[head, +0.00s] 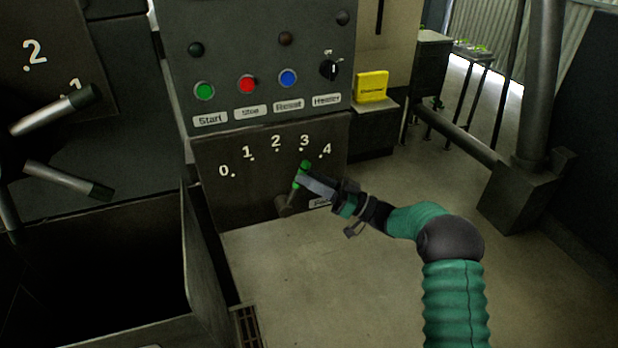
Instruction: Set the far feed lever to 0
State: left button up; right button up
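The far feed lever (304,165) has a green handle and stands on the dark panel (240,197) marked 0 to 4, below the button box. It leans up and right from its pivot, pointing about at 3 or between 3 and 4. My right gripper (301,182) reaches in from the right and is at the green handle, a grey finger crossing in front of it. Green shows above and below the finger. Whether the fingers are closed on the handle is hidden. My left gripper is not in view.
Above the scale are green (204,91), red (247,84) and blue (288,78) buttons and a black rotary knob (329,69). Large handles (55,110) and an open dark bin (192,262) stand at left. A yellow box (371,86) sits behind.

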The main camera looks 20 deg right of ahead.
jog(key=shift+d, duration=0.1)
jog(key=shift+c, duration=1.2)
jog(key=shift+a+r, duration=0.15)
jog(key=shift+a, duration=0.1)
grip_shut()
jog(key=shift+a, duration=0.55)
jog(key=shift+d, duration=0.25)
jog(key=shift+f, duration=0.2)
